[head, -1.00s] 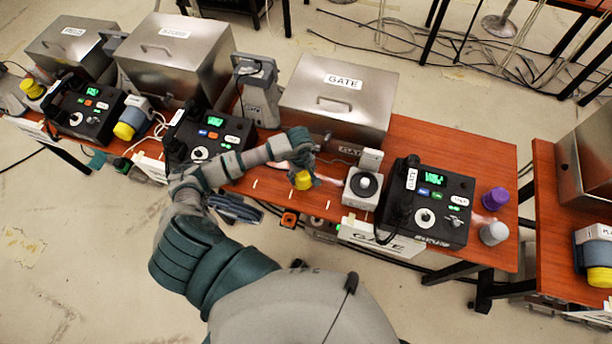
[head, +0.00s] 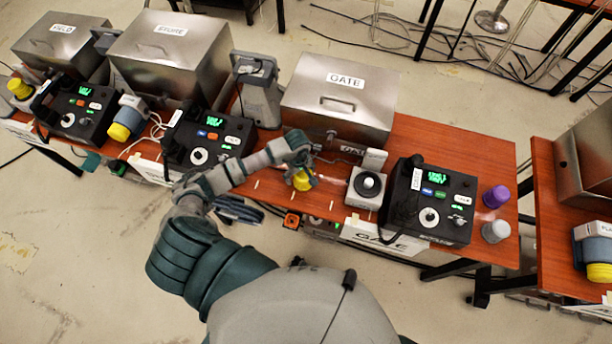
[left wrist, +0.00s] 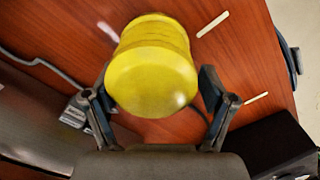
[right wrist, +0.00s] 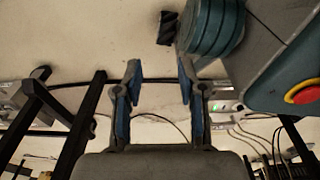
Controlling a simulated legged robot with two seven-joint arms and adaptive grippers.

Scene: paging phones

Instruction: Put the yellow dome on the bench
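The yellow dome (head: 303,181) is at the wooden bench (head: 440,142), left of the white unit with a round black knob (head: 368,183). My left gripper (head: 303,170) is at the dome. In the left wrist view the dome (left wrist: 152,70) fills the space between the two fingers (left wrist: 157,90), one on each side and very close to it. I cannot tell whether they press on it, or whether it rests on the bench top. My right gripper (right wrist: 160,85) shows in the right wrist view, its fingers apart with nothing between them, above the floor.
A steel GATE box (head: 340,100) stands behind the dome. A black phone console (head: 430,200) stands to the right, with a purple dome (head: 496,196) and a grey dome (head: 495,231) beyond it. Other consoles and steel boxes crowd the left. Bare wood shows around the dome.

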